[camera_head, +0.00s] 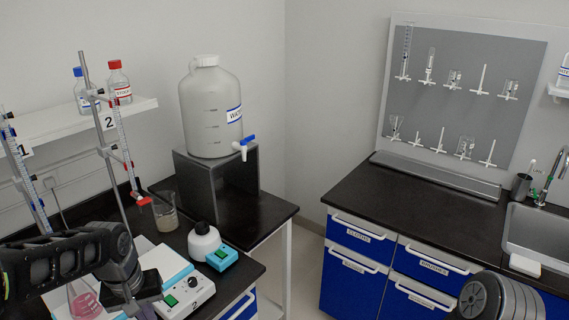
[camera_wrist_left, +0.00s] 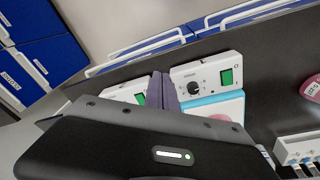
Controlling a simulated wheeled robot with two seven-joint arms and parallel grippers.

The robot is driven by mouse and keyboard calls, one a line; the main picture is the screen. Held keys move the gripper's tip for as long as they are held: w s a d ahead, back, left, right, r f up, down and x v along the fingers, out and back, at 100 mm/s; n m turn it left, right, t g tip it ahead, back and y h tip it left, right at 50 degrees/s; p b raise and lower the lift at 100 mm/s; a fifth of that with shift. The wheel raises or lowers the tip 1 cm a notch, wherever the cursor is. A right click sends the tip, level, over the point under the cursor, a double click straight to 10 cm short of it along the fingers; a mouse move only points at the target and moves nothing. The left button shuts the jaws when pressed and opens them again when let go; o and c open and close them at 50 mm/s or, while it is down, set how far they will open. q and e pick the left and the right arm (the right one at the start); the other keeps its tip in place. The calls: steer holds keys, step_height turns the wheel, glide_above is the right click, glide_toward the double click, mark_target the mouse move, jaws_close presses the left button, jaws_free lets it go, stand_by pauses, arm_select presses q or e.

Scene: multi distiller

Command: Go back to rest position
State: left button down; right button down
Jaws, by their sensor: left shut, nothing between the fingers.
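My left arm comes in from the left in the head view, over the front left bench. My left gripper (camera_head: 138,300) is at its end, pointing down beside the stirrer marked 2 (camera_head: 185,297). In the left wrist view the fingers of the left gripper (camera_wrist_left: 162,92) are together and empty, just in front of the stirrer's front panel (camera_wrist_left: 205,78). A flask with pink liquid (camera_head: 84,301) stands partly hidden behind my left arm. A dark rounded part of my right arm shows at the bottom right of the head view. Its gripper is out of view.
A water tank (camera_head: 210,110) sits on a black box. The right counter (camera_head: 430,205) is mostly clear.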

arm_select(q)
steer(key=w+d+f+m+t+h, duration=0.2)
steer(key=w+d+f+t+h, duration=0.15)
steer(key=d+f, duration=1.05)
steer(key=s+d+f+g, duration=0.2)
steer(key=s+d+f, duration=0.3)
steer(key=s+f, duration=0.4)
steer(key=s+d+f+g, duration=0.2)
steer(key=s+d+f, duration=0.3)
steer(key=s+f, duration=0.4)
steer(key=s, duration=0.4)
steer(key=shift+m+g+b, duration=0.3)
steer(key=shift+g+b, duration=0.05)
steer(key=shift+a, duration=0.15)
